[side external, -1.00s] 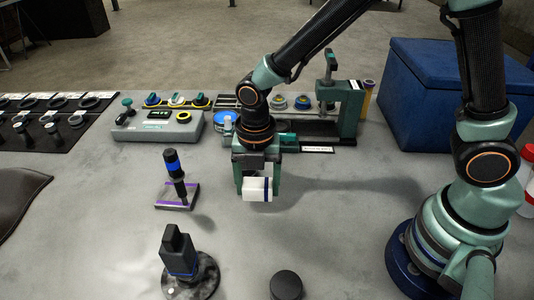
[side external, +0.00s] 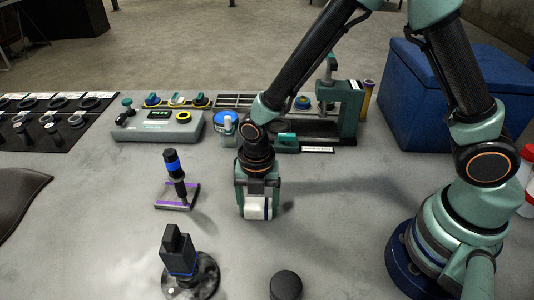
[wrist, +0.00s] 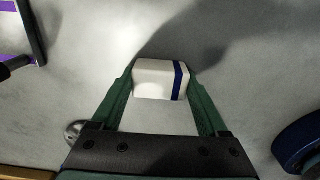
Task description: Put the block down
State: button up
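A white block (side external: 257,207) with a dark blue band near its right end is between the fingers of my gripper (side external: 257,205). In the wrist view the block (wrist: 158,80) spans the gap, with a green finger of my gripper (wrist: 160,85) at each end. The gripper is shut on it. The block is low over the grey table (side external: 330,220), at or very near its surface; I cannot tell whether it touches.
A joystick on a purple-edged plate (side external: 177,190) stands left of the block. A black device on a round base (side external: 180,260) and a black round knob (side external: 286,285) are in front. A grey control box (side external: 158,125) and a green clamp press (side external: 345,110) stand behind. Table right of the block is clear.

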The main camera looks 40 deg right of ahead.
aim_at(258, 203)
jog(key=o, duration=0.3)
notch_tip(258, 203, up, 12)
jog(key=s+d+r+m+t, duration=0.2)
jog(key=d+r+m, duration=0.4)
jog(key=m, duration=0.7)
jog(key=s+d+r+m+t, duration=0.2)
jog(key=d+r+m, duration=0.4)
jog(key=d+m, duration=0.4)
jog(key=shift+s+d+r+m+t, duration=0.15)
jog(key=shift+s+r+m+t, duration=0.45)
jog(key=shift+m, duration=1.4)
jog(key=shift+w+f, duration=0.25)
jog(key=shift+f, duration=0.05)
